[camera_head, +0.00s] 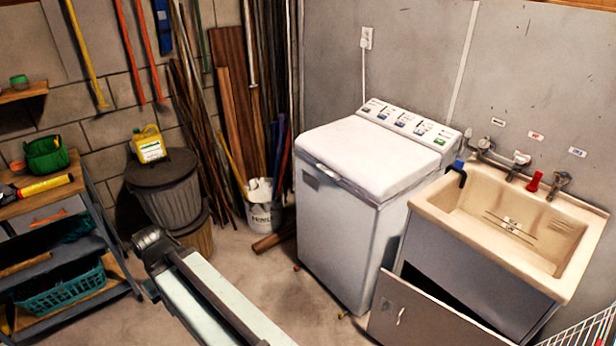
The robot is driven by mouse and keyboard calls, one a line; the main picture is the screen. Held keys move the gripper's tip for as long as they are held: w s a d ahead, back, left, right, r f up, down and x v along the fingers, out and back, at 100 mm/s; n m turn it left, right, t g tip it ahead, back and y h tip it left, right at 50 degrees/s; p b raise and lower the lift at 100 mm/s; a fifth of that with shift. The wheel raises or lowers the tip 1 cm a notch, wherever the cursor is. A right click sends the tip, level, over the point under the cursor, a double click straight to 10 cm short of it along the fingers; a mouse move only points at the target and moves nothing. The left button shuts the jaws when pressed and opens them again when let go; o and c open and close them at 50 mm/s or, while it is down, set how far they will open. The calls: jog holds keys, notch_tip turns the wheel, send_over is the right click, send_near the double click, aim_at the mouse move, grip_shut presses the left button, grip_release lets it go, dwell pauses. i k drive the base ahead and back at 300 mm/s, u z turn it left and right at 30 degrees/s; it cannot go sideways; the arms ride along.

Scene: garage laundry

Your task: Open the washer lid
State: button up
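The white washer (338,232) stands against the grey wall, right of the picture's middle. Its lid (370,155) lies flat and closed on top, with a lip along the front edge. The control panel (408,122) with several knobs or buttons rises behind the lid. Part of my arm (215,298) shows at the bottom, left of the washer and apart from it. A dark joint-like part is at its far end. I can make out no gripper fingers.
A beige sink (520,225) stands right of the washer, its cabinet door (425,318) hanging open in front. A dark bin (165,190), a white bucket (263,207) and a shelf rack (85,240) stand left. Concrete floor (290,292) in front of the washer is mostly clear.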

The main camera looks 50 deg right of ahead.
aim_at(379, 163)
jog(key=u, duration=0.1)
jog(key=i, duration=1)
jog(key=u, duration=0.05)
